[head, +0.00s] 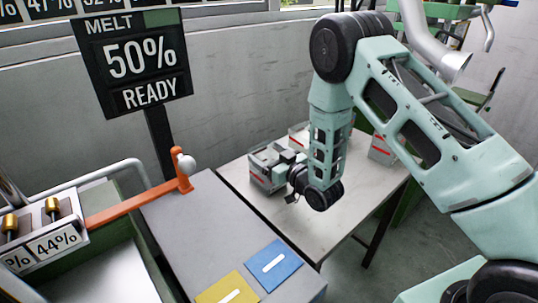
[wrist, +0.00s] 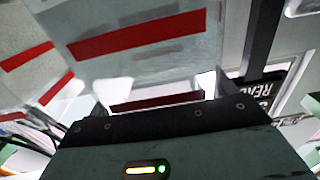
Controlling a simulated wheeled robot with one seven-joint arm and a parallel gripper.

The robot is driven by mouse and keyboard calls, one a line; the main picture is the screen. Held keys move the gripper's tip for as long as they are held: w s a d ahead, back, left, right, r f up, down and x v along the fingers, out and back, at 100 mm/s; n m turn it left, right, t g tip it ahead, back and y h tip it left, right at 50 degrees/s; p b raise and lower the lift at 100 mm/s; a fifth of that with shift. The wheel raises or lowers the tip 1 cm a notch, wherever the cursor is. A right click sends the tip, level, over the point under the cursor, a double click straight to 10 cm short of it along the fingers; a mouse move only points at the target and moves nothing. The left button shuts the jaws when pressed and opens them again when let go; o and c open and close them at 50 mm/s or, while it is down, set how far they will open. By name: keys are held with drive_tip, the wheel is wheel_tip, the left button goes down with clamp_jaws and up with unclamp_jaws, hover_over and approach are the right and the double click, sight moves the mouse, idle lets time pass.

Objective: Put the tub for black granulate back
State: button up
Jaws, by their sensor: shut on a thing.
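A light grey tub with a red stripe (head: 262,175) is at the left part of the white table, partly hidden by my gripper. My gripper (head: 290,173) is low over the table, on the tub's right side, and is shut on the tub. In the wrist view the held tub (wrist: 140,50) fills the upper middle, with its red stripe tilted. The pale fingers of my gripper (wrist: 157,88) show on either side of a lower red band. I cannot tell the granulate's colour, or whether the tub touches the table.
Another red-striped tub (head: 297,130) stands behind my arm, and one (head: 381,148) is at the right. The wrist view shows a neighbouring striped tub (wrist: 28,55) at left. A grey bench with blue (head: 269,266) and yellow (head: 228,290) pads and an orange lever (head: 135,205) lies in front.

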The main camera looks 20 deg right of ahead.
drive_tip(key=o, duration=1.7)
drive_tip(key=shift+s, duration=0.1)
drive_tip(key=b+v, duration=0.2)
drive_tip(key=v, duration=1)
drive_tip(key=s+a+r+n+g+h, duration=0.1)
drive_tip(key=s+a+r+g+h, duration=0.2)
drive_tip(key=a+g, duration=0.65)
drive_tip(key=s+r+g+h, duration=0.1)
drive_tip(key=s+r+g, duration=0.1)
drive_tip(key=s, duration=0.6)
drive_tip(key=s+a+r+n+g+h, duration=0.1)
drive_tip(key=s+r+g, duration=0.1)
drive_tip(key=s, duration=0.6)
drive_tip(key=s+r+n+g+h, duration=0.1)
drive_tip(key=s+r+g, duration=0.2)
drive_tip(key=s, duration=0.5)
drive_tip(key=shift+s+a+r, duration=0.2)
drive_tip(key=shift+s+r, duration=0.1)
drive_tip(key=shift+s, duration=0.1)
